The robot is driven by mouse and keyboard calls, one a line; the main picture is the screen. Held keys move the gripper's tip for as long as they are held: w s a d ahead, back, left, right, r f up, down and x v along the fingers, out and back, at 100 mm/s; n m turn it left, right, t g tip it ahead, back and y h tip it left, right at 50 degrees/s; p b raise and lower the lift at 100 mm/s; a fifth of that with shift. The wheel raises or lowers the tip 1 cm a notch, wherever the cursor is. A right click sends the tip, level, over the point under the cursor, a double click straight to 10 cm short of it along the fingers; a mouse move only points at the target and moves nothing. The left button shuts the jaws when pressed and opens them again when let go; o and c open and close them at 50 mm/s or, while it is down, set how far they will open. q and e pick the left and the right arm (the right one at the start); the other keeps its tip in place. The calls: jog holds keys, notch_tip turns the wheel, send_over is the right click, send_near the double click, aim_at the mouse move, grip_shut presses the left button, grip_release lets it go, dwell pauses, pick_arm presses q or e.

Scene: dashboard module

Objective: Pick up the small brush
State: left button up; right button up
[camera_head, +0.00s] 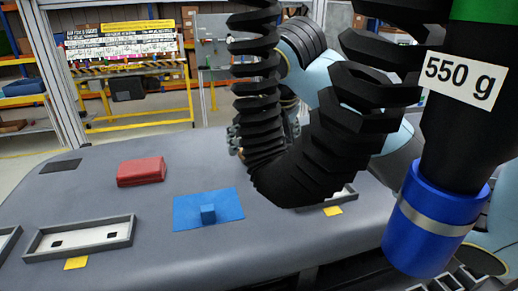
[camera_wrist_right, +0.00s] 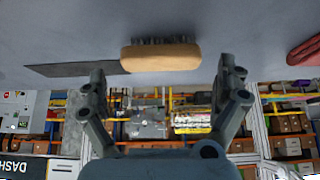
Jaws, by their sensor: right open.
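The small brush (camera_wrist_right: 160,58) shows in the right wrist view, with a pale wooden body and dark bristles on its upper side. It lies on the grey surface, across the gap ahead of my right gripper (camera_wrist_right: 163,70). That gripper is open, with one finger towards each end of the brush and nothing between them. Whether the fingers touch the brush cannot be told. In the head view the brush is hidden behind my black ribbed arm, and only a few grey gripper parts show at its left edge. My left gripper is in neither view.
A dark flat strip (camera_wrist_right: 75,69) lies beside the brush. A red block (camera_head: 141,171), a blue cloth with a small blue block (camera_head: 208,214) and a shallow tray (camera_head: 80,239) sit on the grey dashboard (camera_head: 150,260). A black-and-blue cylinder marked 550 g (camera_head: 463,75) fills the right side.

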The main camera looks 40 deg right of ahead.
aim_at(260, 145)
jog(key=x, duration=0.4)
jog(key=shift+w+p, duration=0.1)
jog(key=shift+p, duration=0.25)
jog(key=c, duration=0.9)
jog(key=shift+r, duration=0.15)
